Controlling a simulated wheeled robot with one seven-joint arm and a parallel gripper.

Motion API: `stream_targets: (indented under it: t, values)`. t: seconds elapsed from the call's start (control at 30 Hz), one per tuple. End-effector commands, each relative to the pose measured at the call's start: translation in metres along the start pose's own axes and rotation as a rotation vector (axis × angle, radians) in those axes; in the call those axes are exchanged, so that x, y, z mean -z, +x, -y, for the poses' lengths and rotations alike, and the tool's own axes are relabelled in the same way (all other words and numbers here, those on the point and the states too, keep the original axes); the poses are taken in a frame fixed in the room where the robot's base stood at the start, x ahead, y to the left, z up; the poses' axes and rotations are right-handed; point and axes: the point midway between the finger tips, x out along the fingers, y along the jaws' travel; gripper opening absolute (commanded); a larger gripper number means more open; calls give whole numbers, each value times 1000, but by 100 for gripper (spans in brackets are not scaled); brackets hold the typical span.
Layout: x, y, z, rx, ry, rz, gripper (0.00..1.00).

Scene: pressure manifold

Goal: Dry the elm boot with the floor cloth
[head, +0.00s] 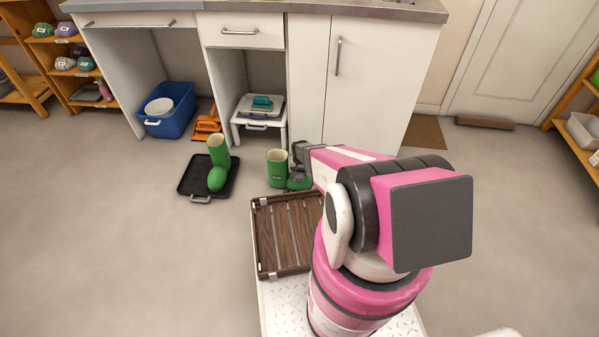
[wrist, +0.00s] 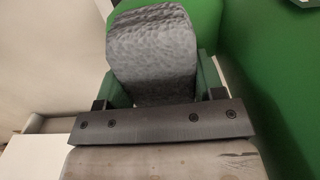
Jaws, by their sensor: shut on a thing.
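My gripper (head: 298,165) is beside a green boot (head: 277,168) that stands on the floor in front of the white cabinets. In the wrist view, my gripper (wrist: 158,95) is shut on a grey, rumpled cloth (wrist: 155,45). The green boot surface (wrist: 285,70) fills the right side of that view and also shows behind the cloth. I cannot tell if the cloth touches it. The boot has a small pale label, too small to read. A second green boot (head: 218,165) stands on a black tray (head: 191,180) to the left.
A slatted wooden tray (head: 258,235) lies on my base, in front of the boots. A white step stool (head: 250,124) with items on it, an orange object (head: 207,124) and a blue tub (head: 178,123) stand by the cabinets. Open floor lies at left.

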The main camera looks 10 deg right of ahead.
Motion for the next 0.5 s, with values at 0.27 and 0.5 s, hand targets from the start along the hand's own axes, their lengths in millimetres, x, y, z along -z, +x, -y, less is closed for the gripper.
stream_targets:
  t: [0.27, 0.5]
  values:
    - [3, 1, 0, 0, 0, 0, 43]
    - [17, 0, 0, 0, 0, 0, 43]
